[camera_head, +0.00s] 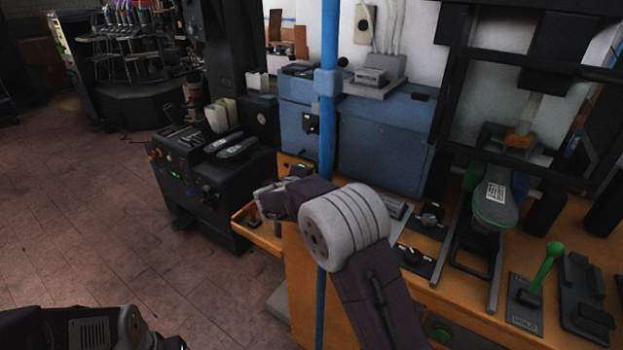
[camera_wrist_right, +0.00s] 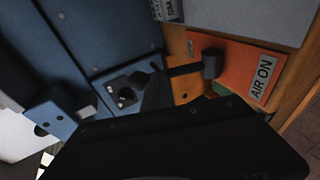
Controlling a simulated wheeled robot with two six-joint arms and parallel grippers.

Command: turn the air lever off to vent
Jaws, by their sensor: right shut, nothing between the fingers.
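The air lever (camera_wrist_right: 190,69) is a black bar with a dark knob at its end, on an orange plate (camera_wrist_right: 232,58) in the right wrist view. Its knob end lies beside a label (camera_wrist_right: 263,76) reading "AIR ON". My right gripper (camera_head: 267,198) is shut and empty in the head view, near the front left corner of the wooden bench. In the wrist view its dark body fills the bottom, close to the lever and covering the lower part of the plate. I cannot tell whether they touch. My left gripper is out of view.
A blue post (camera_head: 327,130) rises behind my right arm. Blue cabinets (camera_head: 385,150) stand at the back of the bench. A black machine (camera_head: 205,175) is left of it. A green-knobbed lever (camera_head: 546,265) stands on the right. Brick floor on the left is free.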

